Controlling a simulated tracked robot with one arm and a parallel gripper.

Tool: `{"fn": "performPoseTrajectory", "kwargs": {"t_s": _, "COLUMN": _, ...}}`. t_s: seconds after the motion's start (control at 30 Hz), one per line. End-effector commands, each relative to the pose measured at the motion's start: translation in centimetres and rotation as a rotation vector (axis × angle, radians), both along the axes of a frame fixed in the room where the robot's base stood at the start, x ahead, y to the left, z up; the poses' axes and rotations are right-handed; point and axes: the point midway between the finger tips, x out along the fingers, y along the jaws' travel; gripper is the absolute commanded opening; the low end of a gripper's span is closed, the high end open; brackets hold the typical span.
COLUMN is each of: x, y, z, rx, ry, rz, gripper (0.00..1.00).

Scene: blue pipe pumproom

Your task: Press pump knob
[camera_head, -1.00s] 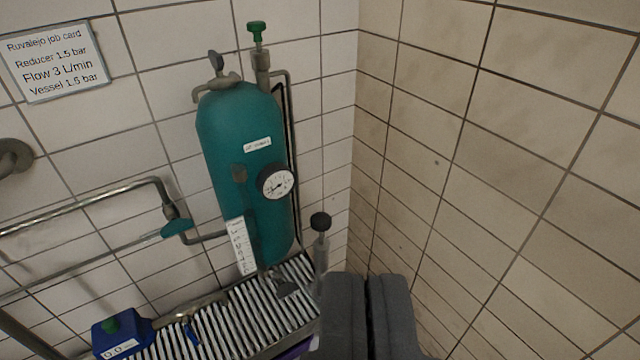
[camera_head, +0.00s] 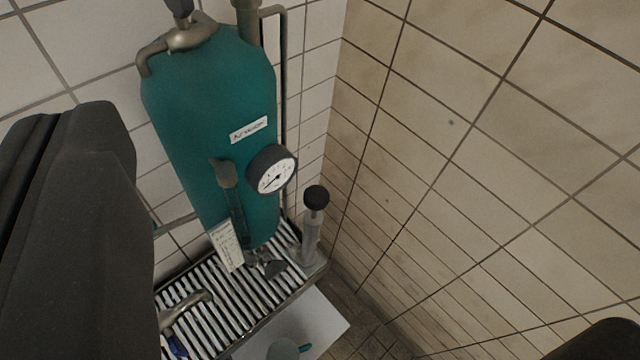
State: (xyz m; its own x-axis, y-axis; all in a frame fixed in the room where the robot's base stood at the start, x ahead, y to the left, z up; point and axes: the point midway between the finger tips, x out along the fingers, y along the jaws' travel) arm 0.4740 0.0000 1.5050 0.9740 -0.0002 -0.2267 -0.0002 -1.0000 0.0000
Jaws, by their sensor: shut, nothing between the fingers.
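The pump's round black knob (camera_head: 316,197) sits on top of a slim grey upright pump (camera_head: 311,240). The pump stands at the right end of the slatted rack, beside the teal vessel (camera_head: 215,130). My gripper (camera_head: 62,118) shows as large dark grey fingers close to the camera at the left edge. It is shut and empty. In the picture it is well to the left of the knob and apart from it. The knob is in plain view with nothing in front of it.
A round gauge (camera_head: 271,171) is on the vessel's front, left of the knob. The slatted rack (camera_head: 238,300) carries a curved metal handle (camera_head: 186,308). A tiled wall (camera_head: 470,180) rises to the right. A pale surface (camera_head: 318,318) lies below the rack.

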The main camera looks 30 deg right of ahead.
Motion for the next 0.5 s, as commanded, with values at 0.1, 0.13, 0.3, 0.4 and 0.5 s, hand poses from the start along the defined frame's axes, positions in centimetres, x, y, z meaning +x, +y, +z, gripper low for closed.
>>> {"fn": "performPoseTrajectory", "kwargs": {"t_s": 0.1, "x": 0.3, "y": -0.2, "z": -0.1, "rx": -0.002, "ry": 0.008, "rz": 0.004, "gripper": 0.00}}
{"fn": "performPoseTrajectory", "kwargs": {"t_s": 0.13, "x": 0.6, "y": -0.4, "z": -0.2, "rx": -0.004, "ry": 0.014, "rz": 0.007, "gripper": 0.00}}
{"fn": "performPoseTrajectory", "kwargs": {"t_s": 0.3, "x": 4.2, "y": -2.1, "z": -2.5, "rx": -0.032, "ry": 0.103, "rz": 0.049, "gripper": 0.00}}
{"fn": "performPoseTrajectory", "kwargs": {"t_s": 0.4, "x": 7.4, "y": -4.7, "z": -5.5, "rx": -0.052, "ry": 0.189, "rz": 0.096, "gripper": 0.00}}
{"fn": "performPoseTrajectory", "kwargs": {"t_s": 0.5, "x": 10.3, "y": -7.9, "z": -9.2, "rx": -0.073, "ry": 0.269, "rz": 0.145, "gripper": 0.00}}
